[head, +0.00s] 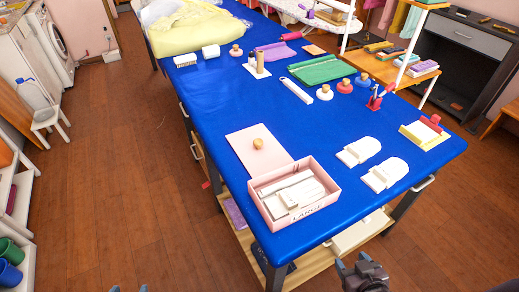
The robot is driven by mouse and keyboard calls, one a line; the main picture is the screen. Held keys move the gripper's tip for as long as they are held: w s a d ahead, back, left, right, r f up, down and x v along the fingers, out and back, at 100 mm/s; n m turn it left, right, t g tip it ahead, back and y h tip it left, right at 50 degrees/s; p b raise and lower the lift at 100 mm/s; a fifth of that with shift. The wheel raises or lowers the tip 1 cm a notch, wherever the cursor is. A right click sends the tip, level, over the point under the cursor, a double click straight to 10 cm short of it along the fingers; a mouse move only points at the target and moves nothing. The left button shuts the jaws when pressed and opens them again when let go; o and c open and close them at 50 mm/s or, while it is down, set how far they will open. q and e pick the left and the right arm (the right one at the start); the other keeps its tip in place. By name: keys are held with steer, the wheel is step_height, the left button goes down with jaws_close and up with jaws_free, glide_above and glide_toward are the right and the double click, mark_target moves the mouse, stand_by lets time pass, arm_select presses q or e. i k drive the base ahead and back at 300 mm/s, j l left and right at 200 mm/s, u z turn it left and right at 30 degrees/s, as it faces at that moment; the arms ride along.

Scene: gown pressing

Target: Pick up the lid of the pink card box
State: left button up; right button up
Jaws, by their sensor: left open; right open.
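The pink lid (265,159) lies flat on the blue table, just behind the open pink card box, with a round wooden knob (257,143) on top. The box (277,222) is marked LARGE and holds several white pieces. Its back edge is close to the lid; I cannot tell if they touch. My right gripper (354,264) is open and empty at the bottom of the head view, in front of the table's near edge. My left gripper (129,289) barely shows at the bottom edge, open, left of the table and far from the lid.
The blue table (205,110) is bare left of the lid. Two white rounded pieces (359,151) (384,174) lie right of the box.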

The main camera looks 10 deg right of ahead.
mark_target(258, 150)
steer(key=z, duration=0.75)
steer(key=j+z, duration=0.65)
steer(key=j, duration=0.2)
steer(key=j+z, duration=0.3)
steer(key=j, duration=1)
steer(key=k+j+z, duration=0.1)
steer(key=j, duration=0.3)
